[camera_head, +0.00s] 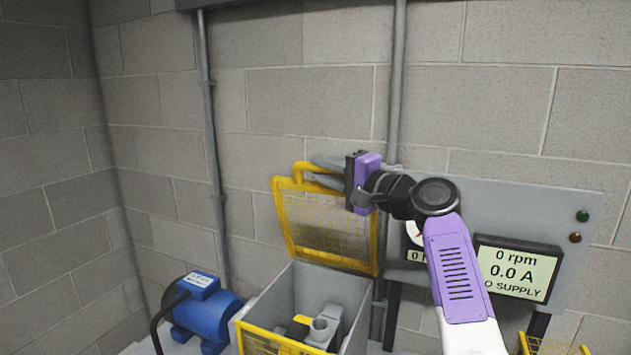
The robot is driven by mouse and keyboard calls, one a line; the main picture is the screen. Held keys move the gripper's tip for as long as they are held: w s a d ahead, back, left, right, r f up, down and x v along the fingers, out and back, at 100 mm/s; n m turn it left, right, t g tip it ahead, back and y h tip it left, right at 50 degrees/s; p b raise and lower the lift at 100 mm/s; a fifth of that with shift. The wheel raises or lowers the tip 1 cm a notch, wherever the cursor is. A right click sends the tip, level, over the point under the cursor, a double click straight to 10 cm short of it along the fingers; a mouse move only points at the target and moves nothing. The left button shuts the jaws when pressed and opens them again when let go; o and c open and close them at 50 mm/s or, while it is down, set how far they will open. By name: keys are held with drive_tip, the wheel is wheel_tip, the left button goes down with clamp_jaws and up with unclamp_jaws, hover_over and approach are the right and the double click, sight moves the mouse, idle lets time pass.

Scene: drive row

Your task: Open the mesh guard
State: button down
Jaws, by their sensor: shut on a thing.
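The mesh guard (325,231) is a yellow frame with wire mesh. It stands raised and leans back at the rear of an open grey housing (345,286). My gripper (322,171) reaches in from the right at the guard's top edge. Its grey fingers are shut on the yellow handle bar there. The exact contact is partly hidden by the bar and the gripper body. Inside the housing, grey parts (320,328) and a small yellow piece show from above.
A blue motor (205,312) stands left of the housing. A grey panel with a display (517,270) and green and red buttons is behind my arm at right. Another yellow mesh piece (550,345) shows at bottom right. Conduits run up the block wall.

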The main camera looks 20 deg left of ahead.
drive_tip(key=shift+w+r+m, duration=0.15)
drive_tip(key=shift+w+m, duration=0.05)
drive_tip(key=shift+w, duration=0.4)
drive_tip(key=shift+w+r+m, duration=0.15)
drive_tip(key=shift+w+m, duration=0.05)
drive_tip(key=shift+w, duration=0.35)
drive_tip(key=c, duration=1.3)
unclamp_jaws()
drive_tip(key=shift+d, duration=0.1)
drive_tip(key=b+v, duration=0.2)
drive_tip(key=v, duration=0.5)
drive_tip(key=shift+s+d, duration=0.2)
drive_tip(key=shift+d, duration=0.1)
drive_tip(key=shift+d, duration=0.15)
